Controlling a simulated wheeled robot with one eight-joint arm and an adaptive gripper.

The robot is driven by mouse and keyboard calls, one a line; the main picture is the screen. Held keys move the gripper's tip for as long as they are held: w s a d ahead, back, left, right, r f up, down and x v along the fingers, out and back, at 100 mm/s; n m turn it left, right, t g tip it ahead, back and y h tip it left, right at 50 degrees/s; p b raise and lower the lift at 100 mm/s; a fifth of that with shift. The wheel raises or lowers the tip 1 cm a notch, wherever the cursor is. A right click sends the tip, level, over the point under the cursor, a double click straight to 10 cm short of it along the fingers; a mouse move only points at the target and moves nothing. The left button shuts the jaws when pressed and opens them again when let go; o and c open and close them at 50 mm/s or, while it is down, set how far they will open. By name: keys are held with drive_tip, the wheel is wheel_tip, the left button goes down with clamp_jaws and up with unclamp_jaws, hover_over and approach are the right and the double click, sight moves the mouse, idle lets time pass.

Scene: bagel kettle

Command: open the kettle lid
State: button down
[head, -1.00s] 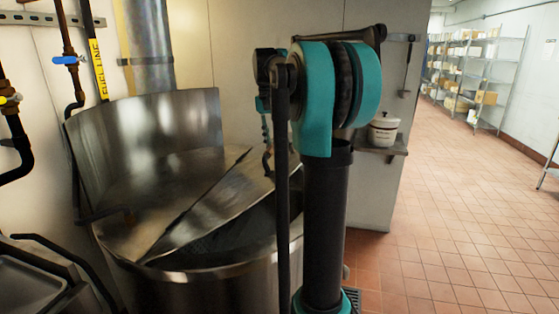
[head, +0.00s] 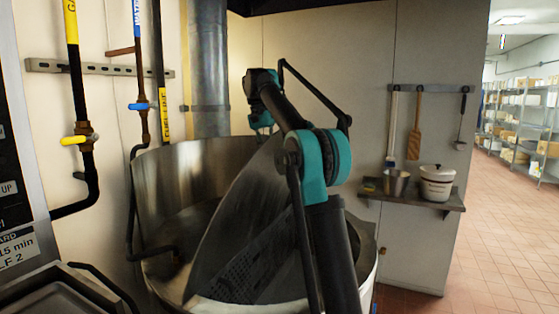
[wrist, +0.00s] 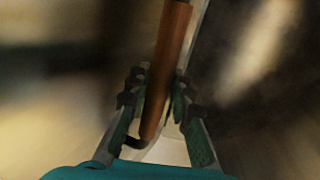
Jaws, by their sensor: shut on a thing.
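The steel kettle (head: 160,190) stands in front of me in the head view, with a tall curved back wall. My gripper (wrist: 156,85) is shut on a brown rod-like handle (wrist: 170,50) in the wrist view. The gripper's fingers are mostly hidden in the head view.
Pipes with a yellow valve (head: 74,140) and a blue valve (head: 139,106) run along the left wall. A control panel (head: 20,200) is at the far left. A shelf (head: 415,194) holds a white pot (head: 437,182) and a metal pot (head: 396,182). Tiled floor (head: 490,240) is clear at right.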

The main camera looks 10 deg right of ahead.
drive_tip(key=shift+g+h, duration=0.4)
drive_tip(key=shift+h, duration=0.2)
drive_tip(key=shift+w+a, duration=0.6)
drive_tip(key=shift+a, duration=0.25)
drive_tip(key=shift+w+a, duration=0.6)
drive_tip(key=shift+a, duration=0.25)
drive_tip(key=c, duration=1.3)
unclamp_jaws()
drive_tip(key=shift+c, duration=0.2)
drive_tip(key=shift+s+d, duration=0.1)
drive_tip(key=shift+d, duration=0.05)
